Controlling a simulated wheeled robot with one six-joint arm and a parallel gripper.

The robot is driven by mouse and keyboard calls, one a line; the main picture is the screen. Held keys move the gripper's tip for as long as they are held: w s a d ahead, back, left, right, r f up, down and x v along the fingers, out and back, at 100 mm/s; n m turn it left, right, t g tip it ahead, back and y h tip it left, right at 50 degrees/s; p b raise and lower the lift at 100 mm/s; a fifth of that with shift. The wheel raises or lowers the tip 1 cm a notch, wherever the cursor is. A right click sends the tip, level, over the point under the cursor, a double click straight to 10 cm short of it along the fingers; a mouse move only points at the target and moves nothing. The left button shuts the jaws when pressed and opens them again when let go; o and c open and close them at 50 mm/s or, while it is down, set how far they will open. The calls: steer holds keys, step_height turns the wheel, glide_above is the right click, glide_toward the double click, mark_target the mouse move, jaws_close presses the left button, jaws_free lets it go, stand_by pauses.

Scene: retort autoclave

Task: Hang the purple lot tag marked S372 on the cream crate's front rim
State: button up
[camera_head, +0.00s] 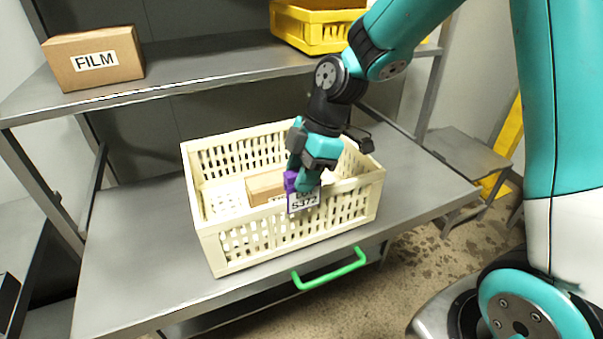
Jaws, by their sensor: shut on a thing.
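The cream crate (245,246) stands on the grey metal table, its slotted front wall toward me. The purple lot tag (290,184) has a white label (304,201) reading S-372, its upper line partly hidden. My gripper (305,184) is shut on the tag's purple top, pointing down at the crate's front rim. The white label shows in front of the front wall, right of its middle. Whether the tag's hook sits over the rim or only hovers by it, I cannot tell, as the fingers hide it.
A brown box (265,186) lies inside the crate. A FILM carton (95,58) and a yellow crate (308,28) sit on the shelf above. A green handle (329,270) juts below the table's front edge (190,311). The tabletop left of the crate is clear.

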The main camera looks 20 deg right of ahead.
steer(key=shift+f+b, duration=1.4)
steer(key=shift+f, duration=0.2)
stand_by(0.4)
steer(key=o, duration=1)
steer(key=shift+r, duration=0.1)
steer(key=v, duration=1.7)
steer(key=shift+d+r, duration=0.1)
steer(key=shift+d, duration=0.05)
